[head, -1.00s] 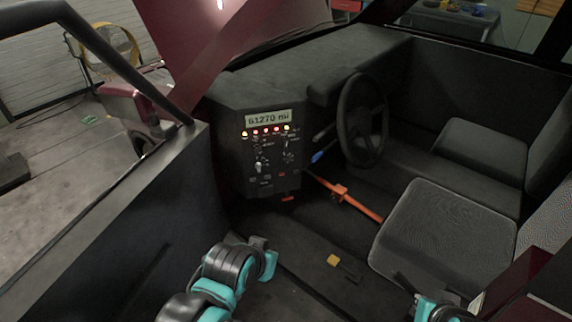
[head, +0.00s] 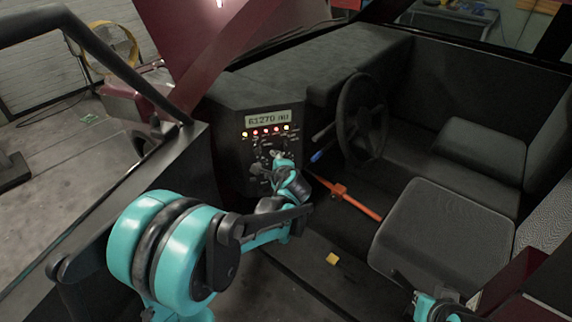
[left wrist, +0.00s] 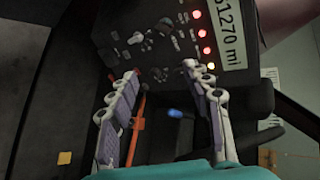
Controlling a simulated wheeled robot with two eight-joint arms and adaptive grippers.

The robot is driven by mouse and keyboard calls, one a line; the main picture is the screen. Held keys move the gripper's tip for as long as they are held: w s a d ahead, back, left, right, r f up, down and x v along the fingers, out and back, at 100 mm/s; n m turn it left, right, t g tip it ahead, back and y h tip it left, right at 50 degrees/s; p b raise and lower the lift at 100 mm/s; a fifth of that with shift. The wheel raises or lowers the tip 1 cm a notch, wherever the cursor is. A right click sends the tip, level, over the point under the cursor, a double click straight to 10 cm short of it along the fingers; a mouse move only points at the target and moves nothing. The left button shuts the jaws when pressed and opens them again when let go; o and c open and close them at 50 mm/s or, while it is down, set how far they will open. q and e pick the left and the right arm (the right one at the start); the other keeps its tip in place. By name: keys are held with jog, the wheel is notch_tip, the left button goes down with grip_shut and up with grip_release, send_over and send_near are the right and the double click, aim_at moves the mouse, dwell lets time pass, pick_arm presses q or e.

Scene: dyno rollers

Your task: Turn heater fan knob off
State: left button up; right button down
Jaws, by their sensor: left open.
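The dark control panel (head: 229,150) shows in the head view with a lit display (head: 268,120) and a row of small lights. My left gripper (head: 279,156) is in front of its knobs and switches and hides several of them. In the left wrist view my left gripper (left wrist: 161,70) is open and empty, its fingers spread toward the panel. A light knob (left wrist: 135,38) and another knob (left wrist: 165,25) lie just beyond the fingertips, apart from them. The labels are too small to read, so I cannot tell which is the heater fan knob. My right arm shows only partly at the lower right.
The steering wheel (head: 362,118) and a stalk with a blue tip (head: 317,156) are right of the panel. An orange bar (head: 352,202) slants below it. A seat (head: 425,230) is at the right. A yellow block (head: 333,259) is on the floor. The door (head: 110,225) is at the left.

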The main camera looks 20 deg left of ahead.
pick_arm(q)
jog(key=w+d+f+m+t+y, duration=0.25)
jog(key=w+f+m+t, duration=0.25)
jog(key=w+f+m, duration=0.85)
jog(key=w+a+f+b, duration=0.1)
jog(key=w+a+f, duration=0.1)
jog(key=w+a, duration=0.3)
jog(key=shift+f+m, duration=0.4)
jog(key=shift+m, duration=0.05)
grip_shut()
